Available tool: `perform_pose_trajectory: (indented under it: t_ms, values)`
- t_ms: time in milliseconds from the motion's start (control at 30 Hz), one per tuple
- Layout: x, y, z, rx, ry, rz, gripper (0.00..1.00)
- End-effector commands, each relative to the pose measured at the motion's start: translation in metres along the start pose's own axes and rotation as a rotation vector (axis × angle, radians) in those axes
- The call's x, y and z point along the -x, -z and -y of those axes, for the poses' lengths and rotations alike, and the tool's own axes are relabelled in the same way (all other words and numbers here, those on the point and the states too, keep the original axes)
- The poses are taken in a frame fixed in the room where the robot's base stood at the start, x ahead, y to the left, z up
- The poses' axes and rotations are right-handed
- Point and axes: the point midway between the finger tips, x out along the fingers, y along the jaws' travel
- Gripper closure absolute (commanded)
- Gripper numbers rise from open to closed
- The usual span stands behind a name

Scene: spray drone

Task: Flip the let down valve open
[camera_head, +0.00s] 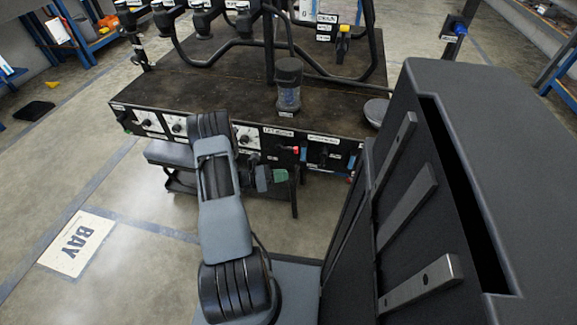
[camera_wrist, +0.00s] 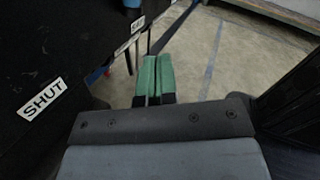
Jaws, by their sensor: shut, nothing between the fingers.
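My gripper (camera_wrist: 152,82) has green fingertips pressed together with nothing between them. In the head view my gripper (camera_head: 279,175) is low in front of the drone's front panel, below a row of small valves. A red-handled valve (camera_head: 289,149) and a blue handle (camera_head: 303,154) show on that panel above and right of the fingers. The labels are too small to tell surely which is the let down valve. In the wrist view a blue handle (camera_wrist: 132,3) is cut by the top edge, near a "SHUT" label (camera_wrist: 137,24). The fingers look apart from it.
A larger "SHUT" label (camera_wrist: 40,98) is on the dark panel at left in the wrist view. Round knobs (camera_head: 178,127) line the panel's left part. A clear-bodied canister (camera_head: 288,85) stands on the dark deck (camera_head: 225,90). Open floor lies at left.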

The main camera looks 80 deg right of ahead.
Motion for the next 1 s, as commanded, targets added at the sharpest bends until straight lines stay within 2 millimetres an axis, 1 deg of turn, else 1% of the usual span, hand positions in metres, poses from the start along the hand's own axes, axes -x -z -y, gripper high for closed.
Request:
perform_pose_trajectory:
  t_ms: [33, 200, 400, 600, 1000]
  values:
    - [0.009, 0.007, -0.001, 0.002, -0.005, 0.002, 1.00]
    - [0.029, 0.028, -0.003, 0.001, -0.007, 0.002, 1.00]
    - [0.044, 0.043, -0.005, 0.000, -0.005, 0.001, 1.00]
    - [0.049, 0.049, -0.005, 0.000, -0.003, 0.000, 1.00]
    - [0.048, 0.049, -0.005, 0.000, -0.002, 0.000, 1.00]
